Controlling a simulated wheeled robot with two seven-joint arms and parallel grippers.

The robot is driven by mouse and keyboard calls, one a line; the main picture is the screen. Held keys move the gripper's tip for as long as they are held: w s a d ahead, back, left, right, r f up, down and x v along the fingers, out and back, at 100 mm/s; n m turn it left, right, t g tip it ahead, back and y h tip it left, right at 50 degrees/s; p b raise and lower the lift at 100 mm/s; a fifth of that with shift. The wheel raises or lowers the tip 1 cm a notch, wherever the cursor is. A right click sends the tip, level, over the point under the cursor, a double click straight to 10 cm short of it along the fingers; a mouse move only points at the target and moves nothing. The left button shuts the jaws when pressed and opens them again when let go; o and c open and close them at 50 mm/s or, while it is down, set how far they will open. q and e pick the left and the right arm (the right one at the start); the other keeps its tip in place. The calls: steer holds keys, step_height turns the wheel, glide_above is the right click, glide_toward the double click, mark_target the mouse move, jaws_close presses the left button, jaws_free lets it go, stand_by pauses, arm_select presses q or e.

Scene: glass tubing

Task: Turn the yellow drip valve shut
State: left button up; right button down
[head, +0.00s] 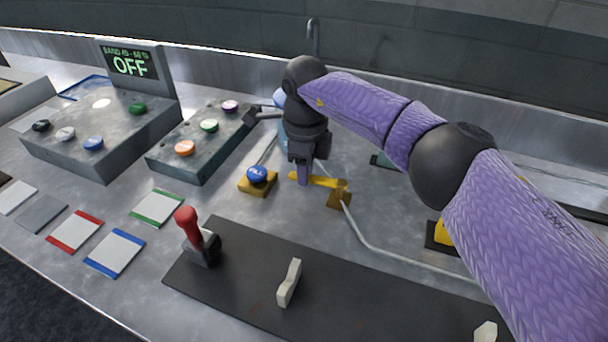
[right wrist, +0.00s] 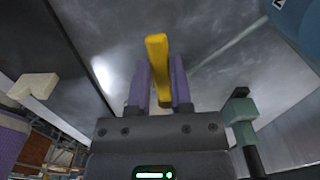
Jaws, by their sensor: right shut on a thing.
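The yellow drip valve has a yellow lever (head: 322,181) that lies roughly level, pointing left from a brownish-yellow body (head: 340,198) on the bench. My right gripper (head: 303,178) points down over the lever's left part, with purple fingers around it. In the right wrist view, the yellow lever (right wrist: 157,58) stands between the two purple fingers of the right gripper (right wrist: 160,82). The right gripper is shut on the lever. My left gripper is not in view.
A blue knob (head: 257,174) on a yellow base stands just left of the lever. Glass tubing (head: 368,246) runs from the valve to the lower right. A red-topped lever (head: 187,222) and a pale switch (head: 289,283) stand on a dark panel in front. The display (head: 131,64) reads OFF.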

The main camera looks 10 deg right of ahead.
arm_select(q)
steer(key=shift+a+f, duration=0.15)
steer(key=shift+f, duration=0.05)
arm_select(e)
steer(key=shift+w+d+m, duration=0.15)
steer(key=shift+w+m, duration=0.15)
steer(key=shift+m, duration=0.2)
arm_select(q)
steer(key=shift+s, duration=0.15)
arm_select(e)
steer(key=shift+r, duration=0.1)
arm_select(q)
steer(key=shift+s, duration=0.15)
arm_select(e)
steer(key=c, duration=0.5)
jaws_free()
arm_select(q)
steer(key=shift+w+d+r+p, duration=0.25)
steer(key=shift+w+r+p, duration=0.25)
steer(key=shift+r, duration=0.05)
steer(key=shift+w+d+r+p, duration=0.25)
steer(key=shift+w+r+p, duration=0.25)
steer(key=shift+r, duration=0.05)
arm_select(e)
step_height(320, 180, up, 10)
steer(key=shift+f, duration=0.1)
